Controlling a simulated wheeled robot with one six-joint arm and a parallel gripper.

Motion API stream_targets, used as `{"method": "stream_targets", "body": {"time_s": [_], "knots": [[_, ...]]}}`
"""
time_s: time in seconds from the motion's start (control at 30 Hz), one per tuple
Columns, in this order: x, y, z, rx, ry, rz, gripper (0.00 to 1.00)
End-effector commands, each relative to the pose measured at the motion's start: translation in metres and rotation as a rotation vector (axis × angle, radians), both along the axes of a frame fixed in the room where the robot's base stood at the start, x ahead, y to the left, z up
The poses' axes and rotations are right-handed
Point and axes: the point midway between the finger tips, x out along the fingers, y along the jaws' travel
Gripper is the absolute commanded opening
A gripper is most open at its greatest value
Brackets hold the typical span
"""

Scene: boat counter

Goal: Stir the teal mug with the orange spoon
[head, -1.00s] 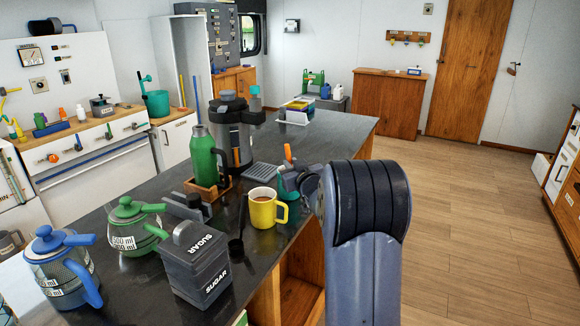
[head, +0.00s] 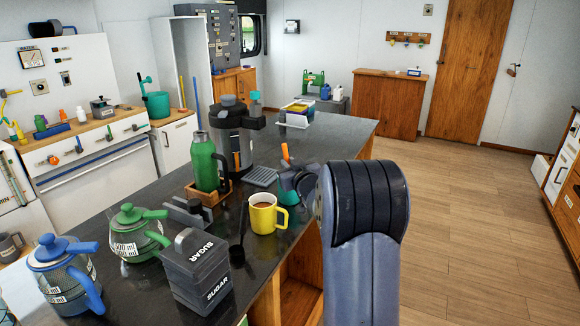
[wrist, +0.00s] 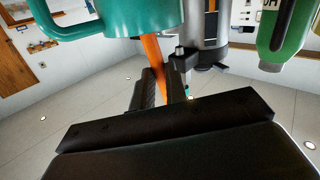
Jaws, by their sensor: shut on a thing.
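The orange spoon (wrist: 153,55) stands with its handle between my gripper's fingers (wrist: 163,88) in the wrist view, and its other end goes in at the teal mug (wrist: 130,18). My gripper is shut on the spoon. The wrist view is upside down, so the mug hangs at its top. In the head view my gripper (head: 299,174) is over the teal mug (head: 287,197), which it largely hides. The spoon's orange end (head: 285,151) shows above. The spoon's bowl and the mug's inside are hidden.
A yellow mug (head: 265,215) with brown liquid stands close to the left of the teal mug. A green bottle (head: 205,165), a coffee machine (head: 238,140), a sugar tin (head: 195,270) and a black spoon (head: 238,250) are nearby. The counter's right edge is close.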

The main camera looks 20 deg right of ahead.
Motion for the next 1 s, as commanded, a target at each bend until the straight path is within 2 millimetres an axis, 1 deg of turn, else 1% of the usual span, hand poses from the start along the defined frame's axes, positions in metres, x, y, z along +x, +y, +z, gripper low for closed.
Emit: {"method": "stream_targets", "body": {"time_s": [0.03,0.63,0.73,1.0], "knots": [[0.000,0.000,0.009,0.000,-0.001,0.000,0.00],[0.002,0.001,0.056,-0.002,-0.001,0.000,0.00],[0.002,0.002,0.060,-0.002,-0.001,0.000,0.00],[0.002,0.002,0.058,-0.001,0.000,0.000,0.00]]}}
